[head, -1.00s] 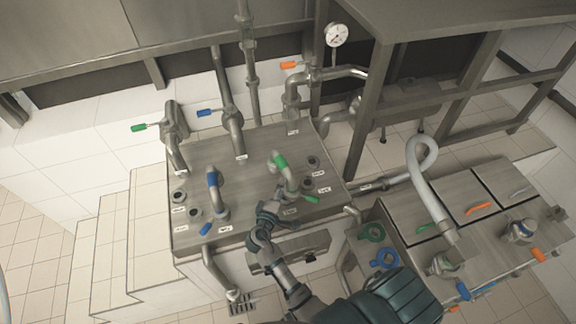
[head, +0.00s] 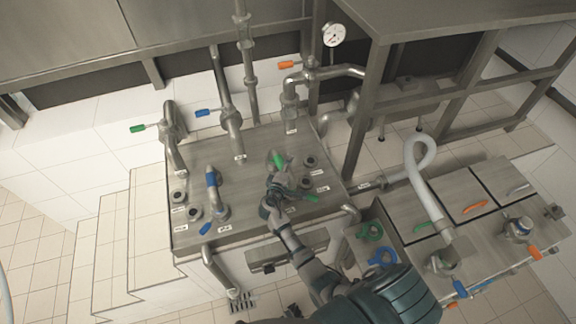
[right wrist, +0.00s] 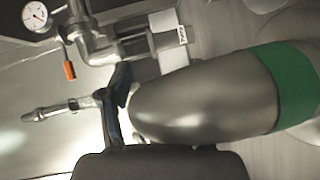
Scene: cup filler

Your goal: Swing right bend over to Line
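The right bend (head: 278,160) is a curved steel pipe with a green band, on the right part of the steel panel (head: 250,147). My right gripper (head: 275,188) is at this bend and covers its lower part. In the right wrist view the bend (right wrist: 195,108) with its green band (right wrist: 290,82) lies close in front of the palm, beside one dark finger (right wrist: 120,90). The other finger is hidden, so I cannot tell whether the gripper is shut on the bend. The labels on the panel are too small to read. My left gripper is not in view.
A blue-banded bend (head: 212,185) stands on the panel's left part. Open ports (head: 311,161) sit right of the green bend. An upright pipe with a blue handle (head: 203,113) and a gauge (head: 333,35) rise behind. A steel unit with a hose (head: 420,185) stands at right.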

